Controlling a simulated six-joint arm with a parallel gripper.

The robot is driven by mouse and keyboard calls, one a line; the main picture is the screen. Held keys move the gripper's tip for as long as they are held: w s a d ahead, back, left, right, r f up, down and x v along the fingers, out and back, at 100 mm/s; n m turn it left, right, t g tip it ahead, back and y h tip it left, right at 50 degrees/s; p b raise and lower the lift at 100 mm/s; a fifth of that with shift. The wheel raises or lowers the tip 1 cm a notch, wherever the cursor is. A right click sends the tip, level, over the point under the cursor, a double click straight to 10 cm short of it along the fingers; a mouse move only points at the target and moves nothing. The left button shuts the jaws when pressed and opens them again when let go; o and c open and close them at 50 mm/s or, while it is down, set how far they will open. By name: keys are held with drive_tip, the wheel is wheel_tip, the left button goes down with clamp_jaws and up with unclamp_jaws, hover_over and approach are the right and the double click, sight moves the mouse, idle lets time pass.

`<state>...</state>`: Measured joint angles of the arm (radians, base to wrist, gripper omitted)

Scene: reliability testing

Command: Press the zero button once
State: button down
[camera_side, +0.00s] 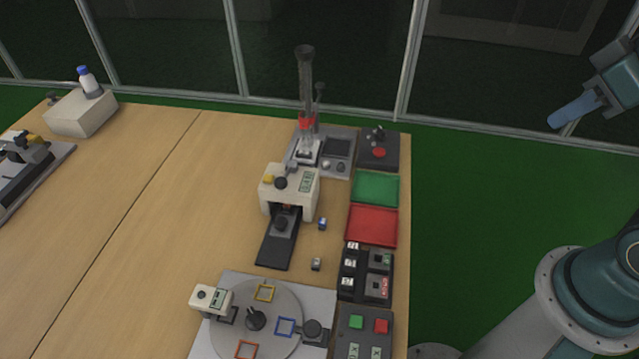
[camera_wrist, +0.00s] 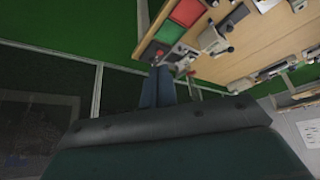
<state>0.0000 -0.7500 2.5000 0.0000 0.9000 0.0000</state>
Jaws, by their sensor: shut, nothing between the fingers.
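My gripper (camera_side: 574,111) is at the upper right of the side view, shut and empty. It is high above the green floor, to the right of the table and well apart from everything on it. Its blue fingers also show pressed together in the wrist view (camera_wrist: 157,86). A cream device (camera_side: 290,187) with a yellow button (camera_side: 268,179), a dark knob and a small green display stands mid-table. A smaller cream unit (camera_side: 211,299) with a display and a dark button stands by the turntable. I cannot read which button is the zero button.
A tall column stand (camera_side: 306,85) and a grey box with a red button (camera_side: 379,152) stand at the back. Green (camera_side: 376,187) and red (camera_side: 372,225) trays, then control boxes (camera_side: 366,273), line the right edge. A turntable (camera_side: 255,318) is in front. The left-middle table is clear.

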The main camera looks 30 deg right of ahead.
drive_tip(key=n+t+y, duration=0.3)
drive_tip(key=n+y, duration=0.1)
drive_tip(key=n, duration=1)
hover_over(268, 179)
wheel_tip(268, 179, down, 16)
drive_tip(key=shift+s+d, duration=0.3)
drive_tip(key=shift+d, duration=0.1)
drive_tip(key=shift+f, duration=0.2)
drive_tip(key=shift+f, duration=4.2)
